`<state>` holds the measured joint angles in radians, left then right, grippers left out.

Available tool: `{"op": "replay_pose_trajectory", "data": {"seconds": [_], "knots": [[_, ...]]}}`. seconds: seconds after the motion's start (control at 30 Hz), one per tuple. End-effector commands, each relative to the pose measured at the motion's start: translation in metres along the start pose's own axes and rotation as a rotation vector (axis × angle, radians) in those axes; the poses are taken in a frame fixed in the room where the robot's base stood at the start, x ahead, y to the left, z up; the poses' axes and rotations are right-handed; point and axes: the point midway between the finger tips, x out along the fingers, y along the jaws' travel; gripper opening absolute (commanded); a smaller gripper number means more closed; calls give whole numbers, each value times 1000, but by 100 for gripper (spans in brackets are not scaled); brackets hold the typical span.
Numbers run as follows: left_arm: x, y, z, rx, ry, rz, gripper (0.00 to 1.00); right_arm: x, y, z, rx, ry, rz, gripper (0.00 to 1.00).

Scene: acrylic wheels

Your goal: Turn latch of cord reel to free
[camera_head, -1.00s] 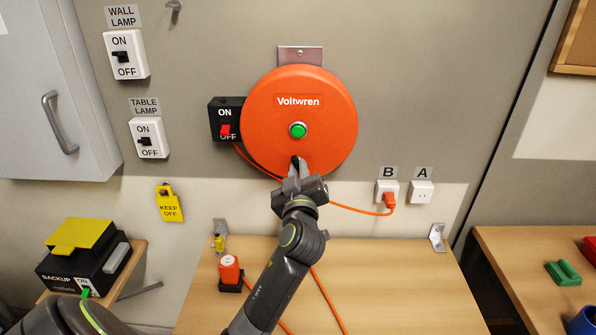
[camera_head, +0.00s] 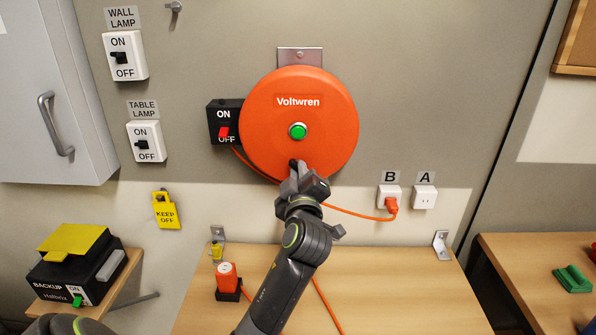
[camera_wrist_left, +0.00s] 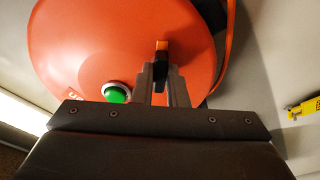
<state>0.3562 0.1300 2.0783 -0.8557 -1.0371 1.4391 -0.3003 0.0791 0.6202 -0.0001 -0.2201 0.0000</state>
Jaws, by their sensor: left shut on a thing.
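The orange cord reel (camera_head: 330,105), marked Voltwren, hangs on the wall with a green button (camera_head: 298,131) at its centre. Its small black latch (camera_head: 293,163) is low on the face, below the button. My left gripper (camera_head: 296,168) reaches it from below, shut on the latch. In the left wrist view the fingers (camera_wrist_left: 161,85) close on the black latch (camera_wrist_left: 160,73), with an orange tip showing above it. The fingers and wrist hide part of the latch. My right gripper is out of view.
A black switch box (camera_head: 225,118) with a red rocker sits left of the reel. The orange cord (camera_head: 355,211) runs to a plug in outlet B (camera_head: 390,197). An orange socket block (camera_head: 227,276) stands on the wooden shelf (camera_head: 400,290); the shelf's right side is clear.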

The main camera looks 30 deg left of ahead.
Motion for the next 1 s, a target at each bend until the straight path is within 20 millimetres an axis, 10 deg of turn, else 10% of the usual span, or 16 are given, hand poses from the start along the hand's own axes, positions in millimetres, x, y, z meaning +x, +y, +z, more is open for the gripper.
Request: {"op": "replay_pose_trajectory", "data": {"seconds": [1.0], "knots": [[0, 0, 1, -517, -1, -78, 0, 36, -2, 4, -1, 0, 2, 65]]}}
